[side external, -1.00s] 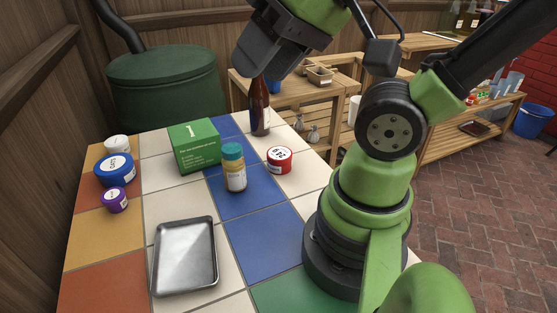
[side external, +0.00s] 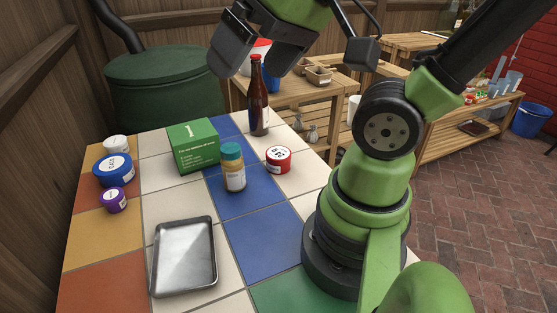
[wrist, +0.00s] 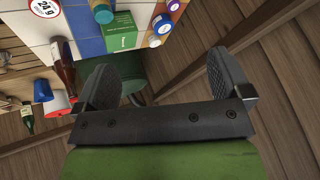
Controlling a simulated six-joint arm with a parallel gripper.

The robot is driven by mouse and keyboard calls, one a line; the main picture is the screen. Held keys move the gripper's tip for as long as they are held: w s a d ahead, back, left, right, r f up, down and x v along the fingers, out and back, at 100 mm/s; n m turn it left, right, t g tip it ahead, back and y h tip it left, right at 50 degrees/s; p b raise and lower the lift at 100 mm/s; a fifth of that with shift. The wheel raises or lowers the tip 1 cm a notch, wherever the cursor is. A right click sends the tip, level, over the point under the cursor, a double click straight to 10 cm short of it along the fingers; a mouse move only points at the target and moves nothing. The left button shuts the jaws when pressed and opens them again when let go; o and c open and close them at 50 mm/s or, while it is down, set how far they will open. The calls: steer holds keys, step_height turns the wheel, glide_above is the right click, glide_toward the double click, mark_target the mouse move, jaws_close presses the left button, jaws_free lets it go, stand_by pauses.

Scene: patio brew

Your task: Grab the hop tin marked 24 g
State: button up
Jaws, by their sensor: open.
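The hop tin marked 24 g is a short red tin with a white lid (side external: 278,159). It stands on the tiled table, right of the yellow jar and in front of the brown bottle. In the wrist view the 24 g lid (wrist: 44,8) shows at the top left edge, partly cut off. My gripper (side external: 258,66) is open and empty, high above the back of the table, up and behind the tin. Its two fingers (wrist: 160,88) are spread wide in the wrist view with nothing between them.
A brown bottle (side external: 258,105) stands behind the tin. A jar with a teal cap (side external: 233,168) and a green box (side external: 194,146) are to its left. Blue (side external: 113,170), purple (side external: 114,200) and white (side external: 116,144) tubs sit at the left edge. A metal tray (side external: 185,257) lies in front.

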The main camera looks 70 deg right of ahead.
steer(key=w+d+f+n+g+h, duration=0.25)
steer(key=w+d+f, duration=0.2)
steer(key=d, duration=0.25)
steer(key=n+g, duration=0.3)
steer(key=g, duration=0.1)
glide_above(278, 153)
steer(key=shift+y, duration=0.45)
step_height(278, 153, down, 15)
steer(key=shift+s+d+r, duration=0.1)
steer(key=shift+r, duration=0.1)
step_height(278, 153, down, 4)
steer(key=shift+s+d+f, duration=0.1)
steer(key=shift+f, duration=0.1)
steer(key=shift+w+f, duration=0.15)
steer(key=shift+f, duration=1.35)
steer(key=shift+w+f, duration=0.1)
steer(key=shift+f, duration=1.4)
steer(key=shift+c, duration=0.2)
steer(key=c, duration=1)
